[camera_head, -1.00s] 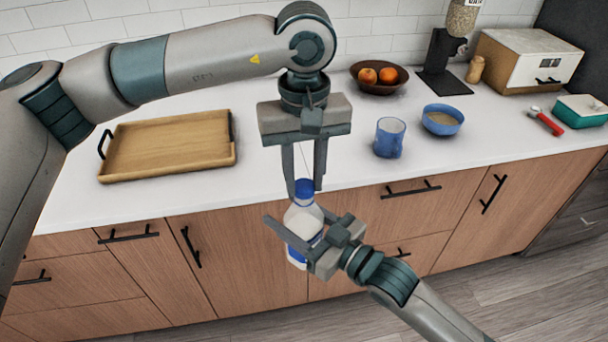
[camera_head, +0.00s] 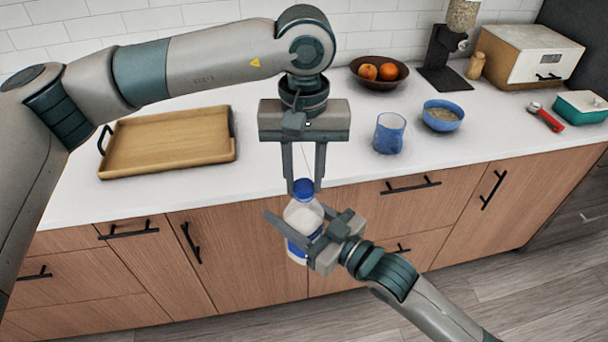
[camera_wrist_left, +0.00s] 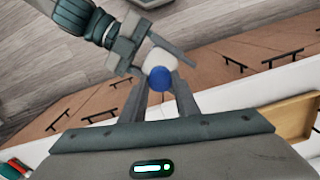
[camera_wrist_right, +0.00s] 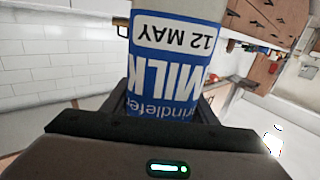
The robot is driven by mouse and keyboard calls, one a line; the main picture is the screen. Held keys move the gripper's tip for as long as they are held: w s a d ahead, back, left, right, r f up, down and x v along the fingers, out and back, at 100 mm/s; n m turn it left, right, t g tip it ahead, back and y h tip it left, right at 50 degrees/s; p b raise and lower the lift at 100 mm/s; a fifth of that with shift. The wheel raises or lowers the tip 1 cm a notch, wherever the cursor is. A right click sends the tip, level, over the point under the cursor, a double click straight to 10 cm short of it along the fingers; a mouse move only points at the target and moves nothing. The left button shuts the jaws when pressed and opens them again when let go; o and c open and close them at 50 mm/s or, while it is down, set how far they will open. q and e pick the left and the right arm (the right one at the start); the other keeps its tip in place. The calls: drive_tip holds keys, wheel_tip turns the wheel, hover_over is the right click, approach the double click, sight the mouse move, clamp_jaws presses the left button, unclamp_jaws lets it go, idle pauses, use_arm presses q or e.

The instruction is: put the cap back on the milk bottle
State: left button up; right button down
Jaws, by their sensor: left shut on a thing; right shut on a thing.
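The milk bottle (camera_head: 303,217) is white with a blue label and stands upright in the air in front of the counter. My right gripper (camera_head: 292,232) is shut on its body; its blue MILK label (camera_wrist_right: 165,85) fills the middle of the right wrist view. The blue cap (camera_head: 303,186) is at the bottle's mouth, between the fingertips of my left gripper (camera_head: 304,184), which points down from above and is shut on it. In the left wrist view the cap (camera_wrist_left: 160,78) covers the bottle's mouth. I cannot tell whether the cap is fully seated.
On the white counter are a wooden tray (camera_head: 128,168) at left, a blue cup (camera_head: 389,134), a blue bowl (camera_head: 442,126), and a dark fruit bowl (camera_head: 362,83). The counter's front edge and drawers are just behind the bottle. The counter between tray and cup is clear.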

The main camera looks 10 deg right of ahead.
use_arm(q)
drive_tip(key=m, duration=0.7)
drive_tip(key=shift+m, duration=0.3)
drive_tip(key=m, duration=0.6)
drive_tip(key=o, duration=1)
drive_tip(key=shift+r, duration=2.2)
drive_tip(key=shift+c, duration=0.5)
